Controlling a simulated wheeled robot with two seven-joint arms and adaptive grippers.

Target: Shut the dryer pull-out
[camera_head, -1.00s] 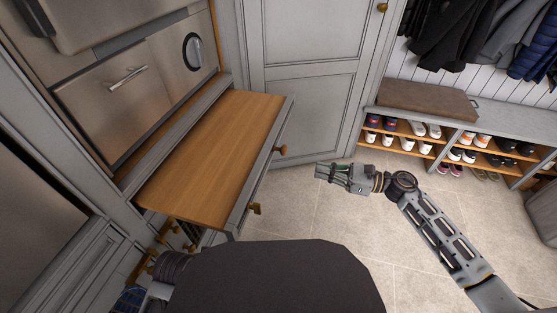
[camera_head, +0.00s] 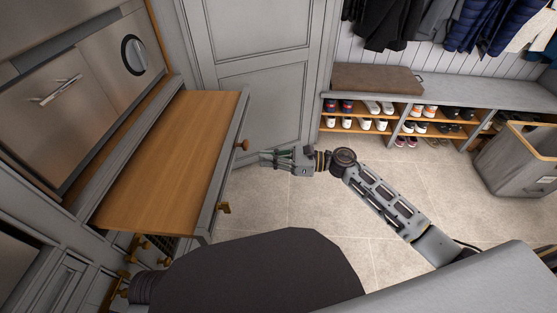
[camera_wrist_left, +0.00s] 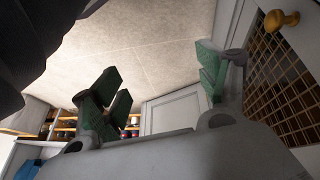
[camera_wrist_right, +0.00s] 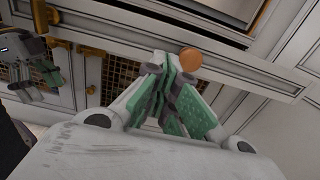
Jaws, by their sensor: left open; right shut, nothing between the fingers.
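The dryer pull-out (camera_head: 172,165) is a wooden shelf with a grey front edge. It stands drawn out below the steel dryer front (camera_head: 85,90), with two brass knobs on its front, a far knob (camera_head: 242,145) and a near knob (camera_head: 222,208). My right gripper (camera_head: 268,157) is shut and empty, just right of the far knob in the head view. In the right wrist view its green fingertips (camera_wrist_right: 172,75) are close to a round knob (camera_wrist_right: 190,60); contact cannot be told. My left gripper (camera_wrist_left: 160,95) is open and empty in the left wrist view, near a lattice panel (camera_wrist_left: 285,90).
A grey tall cabinet door (camera_head: 265,75) stands behind the pull-out. A shoe bench (camera_head: 450,90) with several shoes and a brown cushion (camera_head: 375,78) is at the back right. A grey hamper (camera_head: 515,160) stands at the right. Tiled floor (camera_head: 300,205) is open between.

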